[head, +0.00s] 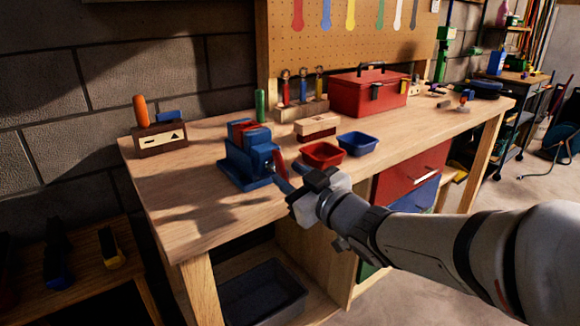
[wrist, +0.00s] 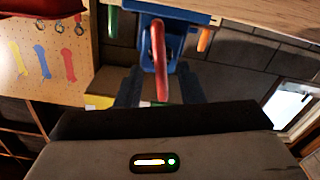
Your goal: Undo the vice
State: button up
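The blue vice (head: 246,163) stands near the front edge of the wooden workbench. A reddish piece (head: 241,130) shows between its upper parts; I cannot tell how tightly it is held. The vice's red handle (head: 279,163) is on the side facing my gripper (head: 291,179), which is just in front of it. In the wrist view the picture is turned over: the vice (wrist: 178,20) is at the top and the red handle (wrist: 159,62) hangs down between the two dark fingers of my gripper (wrist: 160,82). The fingers are apart, with gaps showing on both sides of the handle.
A red bin (head: 322,154) and a blue bin (head: 358,144) stand right of the vice, near my gripper. Behind are a rack of screwdrivers (head: 301,108) and a red toolbox (head: 368,95).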

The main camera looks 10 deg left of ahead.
jog(key=v, duration=0.4)
jog(key=shift+d+p, duration=0.15)
jog(key=shift+p, duration=0.2)
jog(key=w+d+r+m+h+p, duration=0.1)
jog(key=d+r+m+h+p, duration=0.1)
jog(key=d+m+h+p, duration=0.5)
jog(key=w+d+r+m+h+p, duration=0.15)
jog(key=d+h+p, duration=0.35)
jog(key=d, duration=0.6)
jog(key=s+d+r+m+g+h+p, duration=0.1)
jog(key=s+d+m+g+p, duration=0.1)
jog(key=s, duration=0.6)
jog(key=s+d+r+m+g+p, duration=0.1)
jog(key=s+d+m+g+p, duration=0.1)
jog(key=s+d+g+p, duration=0.2)
jog(key=s+g+p, duration=0.3)
jog(key=s, duration=0.1)
jog(key=shift+s+r+h, duration=0.25)
jog(key=shift+s+h, duration=0.1)
jog(key=shift+h, duration=0.05)
